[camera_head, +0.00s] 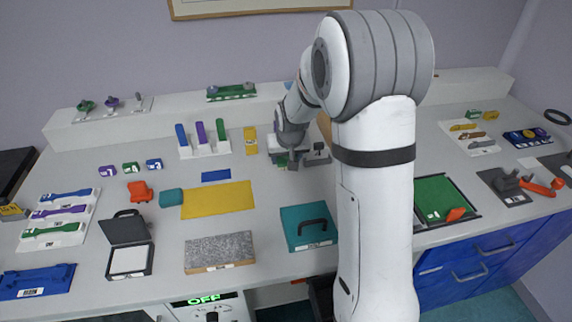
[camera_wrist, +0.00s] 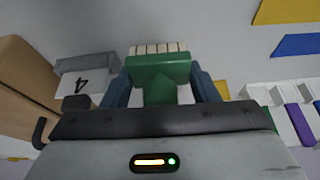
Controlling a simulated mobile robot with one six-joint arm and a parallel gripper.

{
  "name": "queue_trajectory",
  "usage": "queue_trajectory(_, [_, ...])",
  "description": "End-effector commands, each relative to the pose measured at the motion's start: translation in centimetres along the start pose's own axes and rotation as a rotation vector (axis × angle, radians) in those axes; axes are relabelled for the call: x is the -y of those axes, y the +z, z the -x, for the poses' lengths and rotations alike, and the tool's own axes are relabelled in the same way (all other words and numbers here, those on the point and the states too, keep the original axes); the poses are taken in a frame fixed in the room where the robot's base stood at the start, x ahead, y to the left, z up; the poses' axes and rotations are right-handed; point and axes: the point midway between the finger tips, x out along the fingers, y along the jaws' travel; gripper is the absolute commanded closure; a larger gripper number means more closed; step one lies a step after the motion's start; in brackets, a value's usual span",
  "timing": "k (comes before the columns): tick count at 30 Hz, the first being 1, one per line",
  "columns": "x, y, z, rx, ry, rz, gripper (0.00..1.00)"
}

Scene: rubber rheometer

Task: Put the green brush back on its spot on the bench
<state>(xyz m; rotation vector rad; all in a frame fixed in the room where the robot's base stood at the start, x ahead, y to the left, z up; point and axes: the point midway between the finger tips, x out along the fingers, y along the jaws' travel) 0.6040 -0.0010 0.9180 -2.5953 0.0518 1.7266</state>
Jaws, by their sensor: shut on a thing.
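The green brush (camera_wrist: 160,72) is between the two blue fingers of my gripper (camera_wrist: 160,90) in the wrist view. Its cream bristles (camera_wrist: 158,48) point away from the wrist. My gripper is shut on it. In the head view my gripper (camera_head: 290,158) is low over the back middle of the bench (camera_head: 270,195); a little green shows beneath it. The arm partly hides this place, and I cannot tell whether the brush touches the bench.
A grey and white piece marked 4 (camera_wrist: 85,82) is close beside my gripper. A white rack (camera_head: 205,150) with blue, purple and green upright pieces and a yellow item (camera_head: 250,140) stand to the left. A yellow mat (camera_head: 218,200) and teal box (camera_head: 309,228) lie nearer the front.

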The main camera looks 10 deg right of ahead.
Motion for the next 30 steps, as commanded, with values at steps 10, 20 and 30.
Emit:
queue_trajectory(10, [0.1,1.2,-2.9,0.000,-0.001,0.002,0.75])
queue_trajectory(20, [0.2,1.3,-3.1,0.000,-0.001,0.003,0.39])
queue_trajectory(30, [0.2,1.3,-3.1,0.000,-0.002,0.004,0.24])
